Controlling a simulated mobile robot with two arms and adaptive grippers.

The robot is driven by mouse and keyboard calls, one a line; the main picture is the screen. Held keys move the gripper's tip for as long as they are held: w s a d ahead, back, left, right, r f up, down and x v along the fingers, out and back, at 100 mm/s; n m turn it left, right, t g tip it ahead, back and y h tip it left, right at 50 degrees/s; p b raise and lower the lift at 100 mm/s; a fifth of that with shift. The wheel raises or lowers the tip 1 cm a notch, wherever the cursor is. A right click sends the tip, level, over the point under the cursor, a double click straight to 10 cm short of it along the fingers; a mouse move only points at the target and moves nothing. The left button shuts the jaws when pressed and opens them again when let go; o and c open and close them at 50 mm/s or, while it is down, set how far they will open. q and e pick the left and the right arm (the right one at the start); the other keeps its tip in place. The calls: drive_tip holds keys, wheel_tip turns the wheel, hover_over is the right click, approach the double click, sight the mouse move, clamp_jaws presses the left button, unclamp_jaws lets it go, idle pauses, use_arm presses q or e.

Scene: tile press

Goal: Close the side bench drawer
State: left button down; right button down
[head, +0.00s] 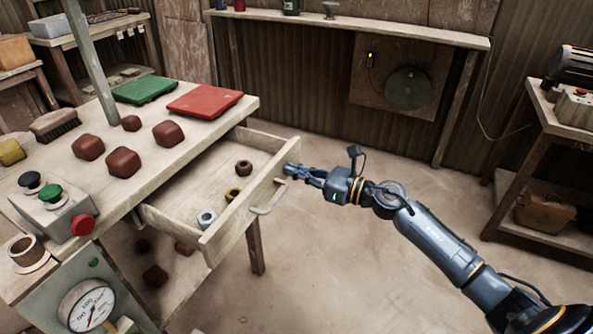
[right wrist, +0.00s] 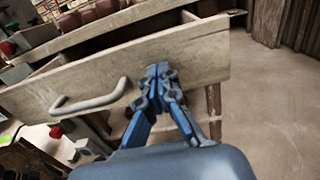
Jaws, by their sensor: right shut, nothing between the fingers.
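The bench drawer (head: 220,190) is pulled open from the side of the wooden bench (head: 225,122). Inside it lie a few small ring-shaped parts. A metal handle (head: 268,197) is fixed to its front panel. My right gripper (head: 290,168) is shut and empty, with its fingertips at the drawer front, to the far side of the handle. In the right wrist view the shut fingertips (right wrist: 157,72) are in front of the drawer front (right wrist: 200,55), right of the handle (right wrist: 90,99). Whether they touch the wood I cannot tell. My left gripper is not in view.
Brown clay lumps (head: 123,163), a red tile (head: 205,103) and a green tile (head: 145,89) lie on the bench top. A control box (head: 52,211) and a gauge (head: 86,305) are at the near left. Open floor (head: 350,260) lies right of the drawer. A side table (head: 560,115) stands at the far right.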

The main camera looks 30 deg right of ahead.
sight(233, 157)
drive_tip(key=shift+w+a, duration=0.1)
